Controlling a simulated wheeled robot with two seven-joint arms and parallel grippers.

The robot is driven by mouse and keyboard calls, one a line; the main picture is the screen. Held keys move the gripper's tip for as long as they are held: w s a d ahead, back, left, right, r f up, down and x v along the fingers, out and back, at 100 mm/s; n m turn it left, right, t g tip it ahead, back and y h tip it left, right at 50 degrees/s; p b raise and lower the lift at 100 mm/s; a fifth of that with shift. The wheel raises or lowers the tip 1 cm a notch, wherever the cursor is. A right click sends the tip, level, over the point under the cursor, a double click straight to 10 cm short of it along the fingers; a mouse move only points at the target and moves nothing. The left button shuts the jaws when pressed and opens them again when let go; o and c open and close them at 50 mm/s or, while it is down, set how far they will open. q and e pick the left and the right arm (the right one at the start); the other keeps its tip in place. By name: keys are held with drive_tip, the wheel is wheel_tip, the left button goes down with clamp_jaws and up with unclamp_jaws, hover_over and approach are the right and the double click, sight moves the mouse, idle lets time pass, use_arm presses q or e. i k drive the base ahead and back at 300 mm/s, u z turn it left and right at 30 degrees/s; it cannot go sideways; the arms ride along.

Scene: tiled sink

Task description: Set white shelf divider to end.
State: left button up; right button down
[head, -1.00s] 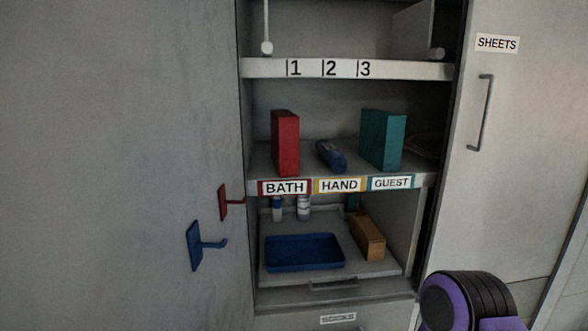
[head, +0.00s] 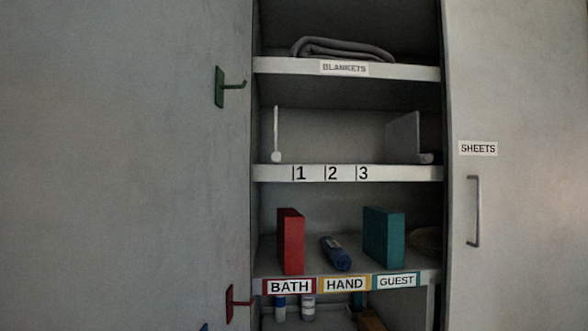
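The shelf marked 1, 2, 3 (head: 400,174) runs across the middle of the open cupboard. A thin white divider (head: 276,128) stands upright near its left end, seen almost edge-on, with a pale round knob at its front foot. A grey panel-like divider (head: 403,137) stands upright near the right end, with a darker knob at its front foot. The shelf between the two is empty. Neither of my grippers is in the head view.
A folded grey blanket (head: 342,49) lies on the BLANKETS shelf above. A green hook (head: 220,87) and a red hook (head: 231,304) project at left; the SHEETS door (head: 510,220) is at right.

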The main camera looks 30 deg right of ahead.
sight(276, 157)
drive_tip(key=k, duration=0.3)
drive_tip(key=z, duration=0.7)
